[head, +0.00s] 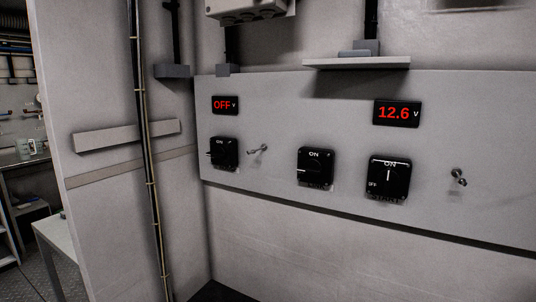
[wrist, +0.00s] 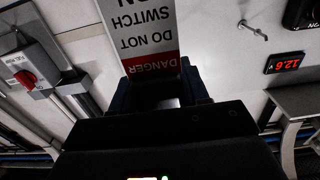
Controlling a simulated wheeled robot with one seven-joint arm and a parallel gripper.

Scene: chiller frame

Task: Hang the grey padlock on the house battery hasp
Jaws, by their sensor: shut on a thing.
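My gripper (wrist: 160,92) shows only in the wrist view, which is upside down. Its dark fingers are shut on a white tag (wrist: 145,30) with a red DANGER band and the words DO NOT SWITCH. No grey padlock can be made out; any part between the fingers is hidden. In the head view a small metal hasp (head: 258,149) sticks out right of the left switch, and another hasp (head: 459,178) right of the right switch. The right one also shows in the wrist view (wrist: 252,30), apart from the tag. I cannot read which hasp is the house battery's.
The panel holds a left switch (head: 223,153), a middle switch (head: 315,166) and a right switch (head: 388,178). Displays read OFF (head: 225,105) and 12.6 (head: 397,113). A shelf (head: 357,63) juts out above. A red rotary switch (wrist: 25,79) shows in the wrist view.

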